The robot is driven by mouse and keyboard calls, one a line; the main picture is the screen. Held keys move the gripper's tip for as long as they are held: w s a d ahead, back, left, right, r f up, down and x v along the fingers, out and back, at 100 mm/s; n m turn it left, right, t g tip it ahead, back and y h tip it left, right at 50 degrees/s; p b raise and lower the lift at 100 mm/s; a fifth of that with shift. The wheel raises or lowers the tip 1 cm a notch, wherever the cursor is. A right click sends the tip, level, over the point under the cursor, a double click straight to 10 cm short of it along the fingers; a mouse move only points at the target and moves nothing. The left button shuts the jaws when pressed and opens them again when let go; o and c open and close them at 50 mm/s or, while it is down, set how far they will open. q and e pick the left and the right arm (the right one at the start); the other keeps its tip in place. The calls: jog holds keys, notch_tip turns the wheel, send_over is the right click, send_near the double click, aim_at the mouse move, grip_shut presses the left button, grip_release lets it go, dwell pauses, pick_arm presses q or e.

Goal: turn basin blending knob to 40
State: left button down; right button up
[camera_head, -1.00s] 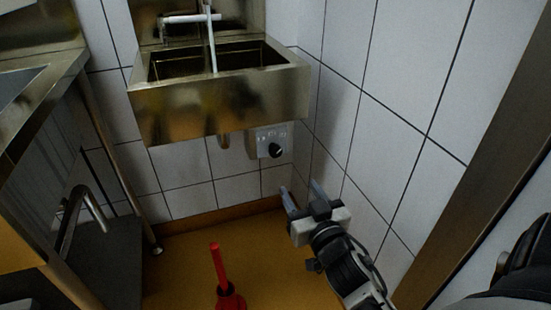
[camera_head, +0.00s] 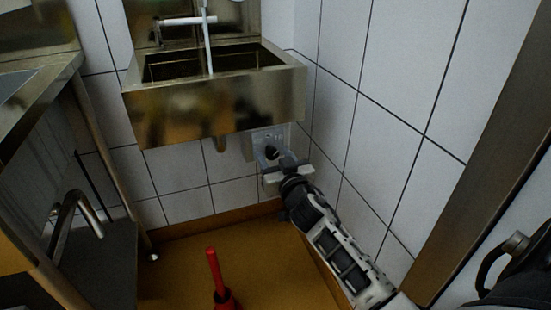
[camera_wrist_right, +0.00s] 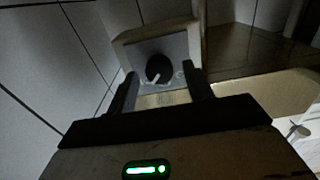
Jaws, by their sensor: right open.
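The basin blending knob is a round black knob (camera_head: 271,152) on a grey box (camera_head: 252,143) fixed to the wall under the steel basin. In the right wrist view the knob (camera_wrist_right: 159,68) has a pale pointer mark toward its lower left, and the box's panel (camera_wrist_right: 140,47) has faint white marks too small to read. My right gripper (camera_head: 273,160) is in front of the box. In the right wrist view its two open fingers (camera_wrist_right: 163,90) stand left and right of the knob, a little short of it, with nothing held. My left gripper is not in view.
The steel basin (camera_head: 220,112) with a white tap (camera_head: 207,35) hangs above the box. The tiled side wall (camera_head: 400,110) is close to my right arm. A red plunger (camera_head: 215,270) stands on the orange floor (camera_head: 180,270). A steel counter is at left.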

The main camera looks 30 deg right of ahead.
jog(key=c, duration=0.9)
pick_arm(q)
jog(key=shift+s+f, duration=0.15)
pick_arm(e)
jog(key=shift+c, duration=0.2)
jog(key=shift+n, duration=0.4)
jog(key=shift+n+p, duration=0.4)
jog(key=shift+n, duration=0.5)
jog(key=n, duration=0.2)
jog(key=shift+a+n, duration=0.1)
jog(key=shift+n, duration=0.2)
jog(key=shift+n+p, duration=0.4)
jog(key=shift+n, duration=0.6)
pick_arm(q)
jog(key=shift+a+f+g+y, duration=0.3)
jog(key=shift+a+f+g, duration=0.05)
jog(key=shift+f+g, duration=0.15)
pick_arm(e)
jog(key=shift+n, duration=0.8)
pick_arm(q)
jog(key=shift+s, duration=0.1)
pick_arm(e)
jog(key=shift+f, duration=0.1)
